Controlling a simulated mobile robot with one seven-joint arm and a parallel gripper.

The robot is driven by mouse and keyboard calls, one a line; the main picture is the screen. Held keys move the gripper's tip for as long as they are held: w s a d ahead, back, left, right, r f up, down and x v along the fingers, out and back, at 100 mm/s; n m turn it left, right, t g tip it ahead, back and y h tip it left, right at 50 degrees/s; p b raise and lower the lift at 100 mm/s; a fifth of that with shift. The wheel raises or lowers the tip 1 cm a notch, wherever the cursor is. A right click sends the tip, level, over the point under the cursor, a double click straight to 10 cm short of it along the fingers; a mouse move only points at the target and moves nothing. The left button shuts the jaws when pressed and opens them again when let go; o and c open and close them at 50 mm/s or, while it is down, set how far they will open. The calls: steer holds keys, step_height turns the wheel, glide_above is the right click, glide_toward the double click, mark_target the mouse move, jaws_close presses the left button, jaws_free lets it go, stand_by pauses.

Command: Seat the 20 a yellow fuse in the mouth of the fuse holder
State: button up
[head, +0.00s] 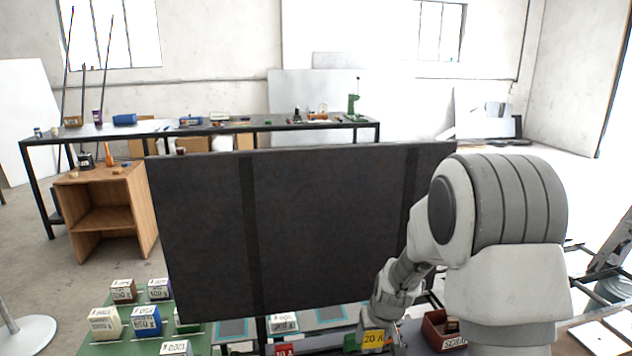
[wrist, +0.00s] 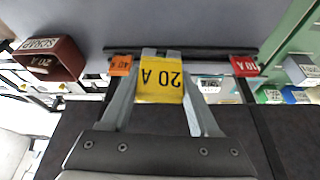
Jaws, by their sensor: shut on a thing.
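The yellow fuse (wrist: 160,82), marked 20 A, is between the fingertips of my gripper (wrist: 160,56) in the wrist view, its label upside down. My gripper is shut on it. The yellow fuse also shows in the head view (head: 374,341), at the bottom edge just below my wrist. An orange fuse (wrist: 121,65) marked 40 A and a red fuse (wrist: 244,66) stand on either side along a dark bar (wrist: 200,52). I cannot make out the holder's mouth; the fuse and fingers cover the middle of the bar. I cannot tell whether the fuse touches it.
A dark red scrap bin (wrist: 68,58) is at the left of the wrist view and right of my gripper in the head view (head: 436,331). Several labelled boxes sit on a green surface (head: 125,338) at left.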

steer(key=s+r+m+p, duration=0.1)
steer(key=s+p, duration=0.1)
steer(key=s, duration=0.8)
steer(key=shift+d+r, duration=0.35)
steer(key=shift+d, duration=0.05)
steer(key=shift+d, duration=0.2)
